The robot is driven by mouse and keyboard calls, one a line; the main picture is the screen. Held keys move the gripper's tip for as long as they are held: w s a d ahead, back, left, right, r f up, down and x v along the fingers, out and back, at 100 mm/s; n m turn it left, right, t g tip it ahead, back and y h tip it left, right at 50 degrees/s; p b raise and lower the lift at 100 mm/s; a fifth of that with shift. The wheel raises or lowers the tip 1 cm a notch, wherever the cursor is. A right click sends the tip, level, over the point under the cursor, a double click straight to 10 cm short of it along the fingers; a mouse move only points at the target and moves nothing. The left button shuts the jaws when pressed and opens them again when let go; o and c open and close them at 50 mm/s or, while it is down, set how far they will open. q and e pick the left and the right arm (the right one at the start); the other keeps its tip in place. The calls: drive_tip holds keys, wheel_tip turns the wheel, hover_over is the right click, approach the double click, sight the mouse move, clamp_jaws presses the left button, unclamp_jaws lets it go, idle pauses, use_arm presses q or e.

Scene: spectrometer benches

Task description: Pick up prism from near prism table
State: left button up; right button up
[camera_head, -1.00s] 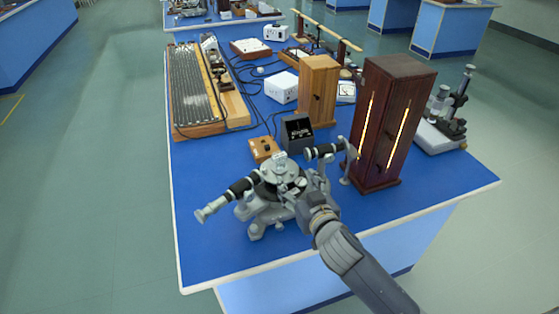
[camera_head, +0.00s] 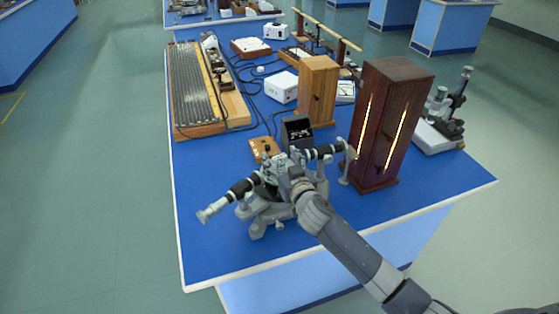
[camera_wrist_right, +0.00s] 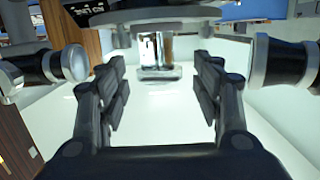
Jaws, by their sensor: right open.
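The spectrometer (camera_head: 262,212) stands near the front of the blue bench. Its two tubes point left (camera_head: 222,202) and right (camera_head: 326,152). My right gripper (camera_head: 280,165) is over the spectrometer's middle and hides the prism table in the head view. In the right wrist view, my right gripper (camera_wrist_right: 162,88) is open, with one finger on each side. A small clear, shiny block, which looks like the prism (camera_wrist_right: 156,50), shows between and just beyond the fingertips, apart from both fingers. My left gripper is not in view.
A dark wooden lamp cabinet (camera_head: 398,95) with glowing slits stands close on the right. A black box (camera_head: 296,131) and a small wooden box (camera_head: 263,149) stand behind the spectrometer. The bench's front left is clear.

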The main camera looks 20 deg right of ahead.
drive_tip(key=shift+w+f, duration=0.15)
drive_tip(key=shift+w, duration=0.75)
drive_tip(key=c, duration=1.2)
drive_tip(key=shift+o, duration=0.2)
